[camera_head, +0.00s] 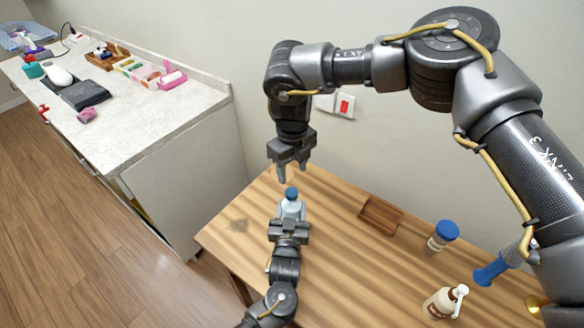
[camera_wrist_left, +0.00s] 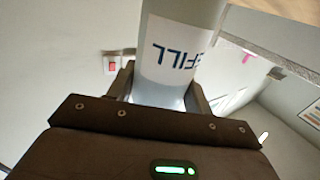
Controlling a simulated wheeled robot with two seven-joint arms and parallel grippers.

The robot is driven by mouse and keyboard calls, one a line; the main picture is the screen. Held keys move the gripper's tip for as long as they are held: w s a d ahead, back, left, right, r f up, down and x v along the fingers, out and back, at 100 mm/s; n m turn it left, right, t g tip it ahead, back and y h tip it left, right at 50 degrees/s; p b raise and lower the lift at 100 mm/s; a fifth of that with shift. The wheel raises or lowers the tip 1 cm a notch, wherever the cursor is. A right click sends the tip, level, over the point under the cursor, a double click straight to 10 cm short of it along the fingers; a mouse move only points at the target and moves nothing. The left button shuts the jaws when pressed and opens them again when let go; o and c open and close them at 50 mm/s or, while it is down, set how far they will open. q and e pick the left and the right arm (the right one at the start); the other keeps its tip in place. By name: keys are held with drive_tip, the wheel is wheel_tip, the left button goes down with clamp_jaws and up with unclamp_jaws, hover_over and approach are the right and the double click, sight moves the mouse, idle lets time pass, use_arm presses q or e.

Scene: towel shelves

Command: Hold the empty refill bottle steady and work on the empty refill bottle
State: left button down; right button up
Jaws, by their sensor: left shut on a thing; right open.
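The refill bottle (camera_head: 291,209) is pale and translucent with a blue cap (camera_head: 291,193), and stands near the left part of the wooden table. My left gripper (camera_head: 289,224) is shut on its body from the near side. In the left wrist view the bottle (camera_wrist_left: 178,60) shows the letters "FILL" between the fingers of my left gripper (camera_wrist_left: 165,90); its top is out of that view. My right gripper (camera_head: 292,172) is open and empty, pointing down just above the blue cap and apart from it.
On the wooden table (camera_head: 340,260) are a brown tray (camera_head: 381,215), a blue-lidded jar (camera_head: 441,236), a white pump bottle (camera_head: 445,301) and a blue funnel-like item (camera_head: 490,272). A pale counter (camera_head: 150,125) with several small items stands at the left. A wall switch (camera_head: 344,106) is behind.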

sight(291, 192)
drive_tip(key=shift+a+n, duration=0.15)
drive_tip(key=shift+n, duration=1.25)
drive_tip(key=shift+s+f, duration=0.1)
drive_tip(key=shift+f, duration=3.95)
